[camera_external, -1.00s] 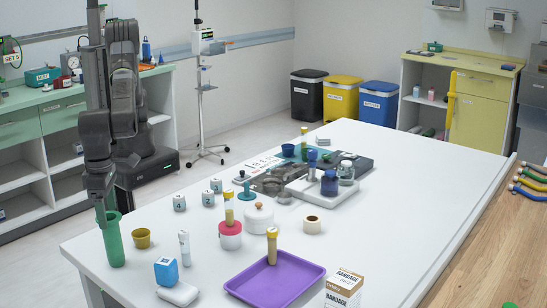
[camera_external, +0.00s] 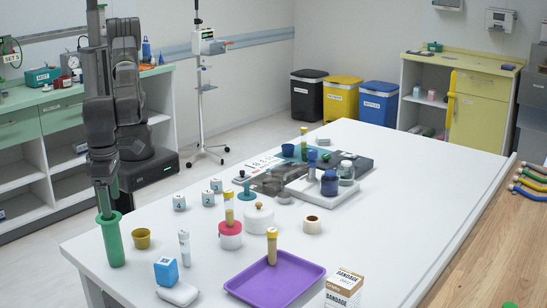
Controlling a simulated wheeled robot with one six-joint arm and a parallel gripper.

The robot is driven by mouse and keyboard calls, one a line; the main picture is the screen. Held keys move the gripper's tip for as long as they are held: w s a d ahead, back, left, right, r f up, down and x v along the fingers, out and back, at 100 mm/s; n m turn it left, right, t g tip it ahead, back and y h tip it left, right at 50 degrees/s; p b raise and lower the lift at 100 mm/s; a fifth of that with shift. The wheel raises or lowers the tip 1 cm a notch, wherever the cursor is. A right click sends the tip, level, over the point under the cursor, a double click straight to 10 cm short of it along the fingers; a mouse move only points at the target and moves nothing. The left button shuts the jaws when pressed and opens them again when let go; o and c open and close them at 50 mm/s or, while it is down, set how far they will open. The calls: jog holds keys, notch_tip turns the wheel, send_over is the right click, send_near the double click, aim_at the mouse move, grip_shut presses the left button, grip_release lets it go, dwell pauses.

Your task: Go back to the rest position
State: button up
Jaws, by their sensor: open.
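My dark arm stands at the left of the table, and its lower end points straight down. My gripper (camera_external: 107,212) is open, its fingers right at the mouth of the tall green cup (camera_external: 114,245) on the table's left corner. The cup stands upright. Whether the fingers reach inside the cup or stand behind its rim I cannot tell. I see nothing held in the gripper.
A purple tray (camera_external: 300,277) with a yellow-capped tube (camera_external: 272,246) lies at the front. The table's right side is clear.

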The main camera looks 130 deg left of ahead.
jog(key=a+n+b, duration=0.1)
jog(key=a+b, duration=0.2)
jog(key=a, duration=1.9)
jog(key=f, duration=0.3)
jog(key=f+p, duration=0.1)
jog(key=f, duration=0.6)
jog(key=shift+s+a, duration=0.15)
jog(key=shift+a, duration=0.15)
jog(key=shift+r, duration=2.3)
